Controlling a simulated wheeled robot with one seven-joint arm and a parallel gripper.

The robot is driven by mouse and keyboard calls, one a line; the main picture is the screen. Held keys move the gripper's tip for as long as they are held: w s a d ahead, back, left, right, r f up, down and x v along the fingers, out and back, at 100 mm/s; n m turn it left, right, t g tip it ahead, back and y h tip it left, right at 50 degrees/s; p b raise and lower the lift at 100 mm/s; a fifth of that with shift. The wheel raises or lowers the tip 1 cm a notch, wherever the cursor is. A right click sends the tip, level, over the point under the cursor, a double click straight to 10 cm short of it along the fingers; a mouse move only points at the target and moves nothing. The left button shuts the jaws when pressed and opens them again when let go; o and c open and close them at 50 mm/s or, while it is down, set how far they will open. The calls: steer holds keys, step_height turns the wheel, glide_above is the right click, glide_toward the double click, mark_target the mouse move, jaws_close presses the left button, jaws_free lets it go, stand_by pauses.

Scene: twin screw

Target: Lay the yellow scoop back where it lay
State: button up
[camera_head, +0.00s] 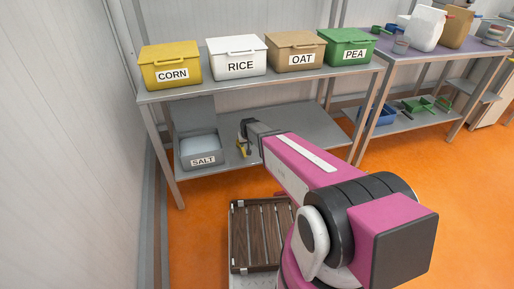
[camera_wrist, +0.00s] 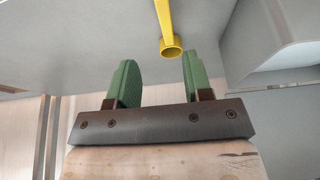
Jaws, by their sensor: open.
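I cannot tell for sure whether the scoop rests on the shelf.
The grey salt bin (camera_head: 202,153) stands open on the lower shelf (camera_head: 297,126), left of my gripper. Corn, rice, oat and pea bins stand on the upper shelf (camera_head: 222,87) above. The lower shelf is clear to the right.

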steer(key=s+d+r+g, duration=0.1)
steer(key=s+d+r, duration=0.4)
steer(key=s, duration=0.3)
steer(key=s+d+r+m+g, duration=0.1)
steer(key=s+d+r+g, duration=0.1)
steer(key=s+d+r, duration=0.3)
steer(key=s+d+r+m+g, duration=0.1)
steer(key=s+d+r, duration=0.4)
steer(key=s, duration=0.5)
steer(key=shift+s+d+r+h, duration=0.2)
steer(key=shift+s+d+h, duration=0.1)
steer(key=shift+s+h, duration=0.1)
